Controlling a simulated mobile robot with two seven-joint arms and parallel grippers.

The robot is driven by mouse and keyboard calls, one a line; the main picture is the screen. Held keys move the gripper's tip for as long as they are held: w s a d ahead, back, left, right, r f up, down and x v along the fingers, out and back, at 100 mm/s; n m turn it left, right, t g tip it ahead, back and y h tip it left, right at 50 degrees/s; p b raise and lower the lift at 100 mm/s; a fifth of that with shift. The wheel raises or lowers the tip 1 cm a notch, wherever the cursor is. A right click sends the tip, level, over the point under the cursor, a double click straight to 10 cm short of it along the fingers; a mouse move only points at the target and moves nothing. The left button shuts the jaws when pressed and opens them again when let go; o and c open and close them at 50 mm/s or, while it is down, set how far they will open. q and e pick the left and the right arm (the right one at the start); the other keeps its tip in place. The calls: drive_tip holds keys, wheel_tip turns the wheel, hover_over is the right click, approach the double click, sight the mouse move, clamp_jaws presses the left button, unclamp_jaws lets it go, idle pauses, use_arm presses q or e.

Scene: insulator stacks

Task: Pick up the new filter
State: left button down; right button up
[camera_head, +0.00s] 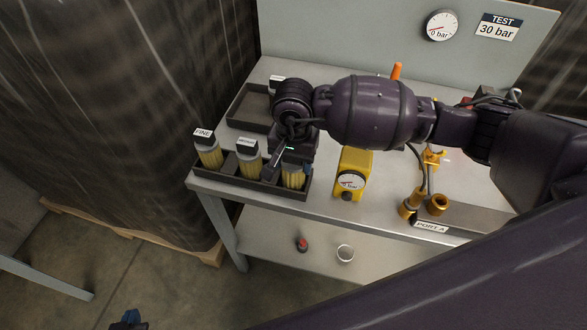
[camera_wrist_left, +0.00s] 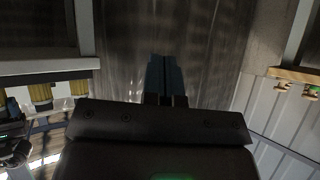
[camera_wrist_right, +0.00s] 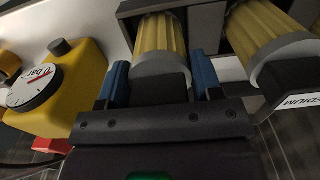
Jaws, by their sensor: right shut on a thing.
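Three yellow pleated filters with grey rims and dark caps stand in a dark divided tray (camera_head: 228,184) at the table's front left. The left filter (camera_head: 210,157) is labelled FINE and the middle filter (camera_head: 249,164) MEDIUM. My right gripper (camera_head: 290,160) is over the right filter (camera_head: 294,179), whose label is hidden. In the right wrist view the blue fingers are on either side of this filter's dark cap (camera_wrist_right: 160,88), shut on it; its yellow body (camera_wrist_right: 161,35) is still within the tray. My left gripper (camera_head: 128,320) is empty, low at the bottom left, its fingers together (camera_wrist_left: 165,78).
A yellow gauge block (camera_head: 356,162) stands right of the tray. Another dark tray (camera_head: 247,106) lies behind, partly hidden by my arm. Brass fittings (camera_head: 438,203) and the PORT A label (camera_head: 431,227) are at right. A lower shelf (camera_head: 310,275) holds small items.

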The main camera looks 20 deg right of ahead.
drive_tip(key=shift+c, duration=0.6)
drive_tip(key=shift+r, duration=0.15)
